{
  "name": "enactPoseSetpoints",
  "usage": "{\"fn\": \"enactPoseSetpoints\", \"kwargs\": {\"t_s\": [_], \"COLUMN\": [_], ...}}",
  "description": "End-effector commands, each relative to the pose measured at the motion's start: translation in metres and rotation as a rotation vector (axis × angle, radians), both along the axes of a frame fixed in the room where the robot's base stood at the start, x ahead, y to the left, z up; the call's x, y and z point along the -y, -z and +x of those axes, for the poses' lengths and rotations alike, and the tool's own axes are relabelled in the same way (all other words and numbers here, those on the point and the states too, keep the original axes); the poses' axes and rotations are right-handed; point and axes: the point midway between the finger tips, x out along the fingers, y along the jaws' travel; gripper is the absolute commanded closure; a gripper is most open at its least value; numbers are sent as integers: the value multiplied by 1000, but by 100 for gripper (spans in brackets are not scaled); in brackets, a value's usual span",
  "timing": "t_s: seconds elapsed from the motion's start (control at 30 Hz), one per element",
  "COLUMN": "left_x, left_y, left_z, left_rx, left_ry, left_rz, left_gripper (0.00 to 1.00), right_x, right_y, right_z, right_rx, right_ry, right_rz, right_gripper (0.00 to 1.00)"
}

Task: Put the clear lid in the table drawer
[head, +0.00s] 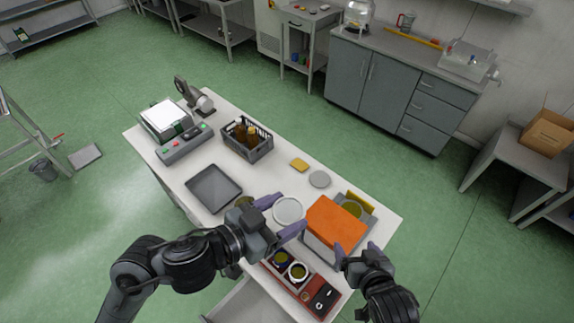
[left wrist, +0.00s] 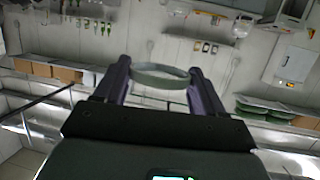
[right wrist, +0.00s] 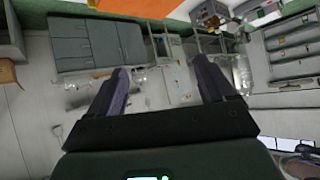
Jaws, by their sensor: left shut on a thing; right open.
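The clear lid (head: 289,210) is a round, pale disc with a raised rim, held between the purple fingers of my left gripper (head: 281,216) above the table. In the left wrist view the lid (left wrist: 160,76) shows as a ring tilted between the two fingertips. The table drawer (head: 248,304) is pulled out at the table's near side, low in the head view; its inside is only partly visible. My right gripper (head: 356,250) is open and empty, beside the near right side of the orange-topped box (head: 335,221).
A red-brown tray (head: 305,293) with jars lies at the near edge, close to the drawer.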

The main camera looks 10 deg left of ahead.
Motion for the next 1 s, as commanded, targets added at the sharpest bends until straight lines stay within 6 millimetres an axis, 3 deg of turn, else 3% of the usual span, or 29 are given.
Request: {"fn": "enactPoseSetpoints", "kwargs": {"t_s": [0.03, 0.2, 0.5, 0.77, 0.87, 1.0], "left_x": [0, 0, 0, 0, 0, 0], "left_y": [0, 0, 0, 0, 0, 0], "left_z": [0, 0, 0, 0, 0, 0], "left_rx": [0, 0, 0, 1, 0, 0], "left_ry": [0, 0, 0, 0, 0, 0], "left_rz": [0, 0, 0, -1, 0, 0], "left_gripper": [59, 59, 59, 59, 59, 59], "right_x": [-15, -65, -139, -180, -198, -235], "right_y": [-17, -71, -169, -244, -268, -292], "right_z": [22, 76, 132, 152, 149, 127], "right_rx": [73, 288, 575, 705, 708, 644], "right_ry": [-22, -111, -345, -613, -740, -946], "right_rz": [29, 157, 365, 501, 534, 552], "right_gripper": [17, 17, 17, 17, 17, 17]}}
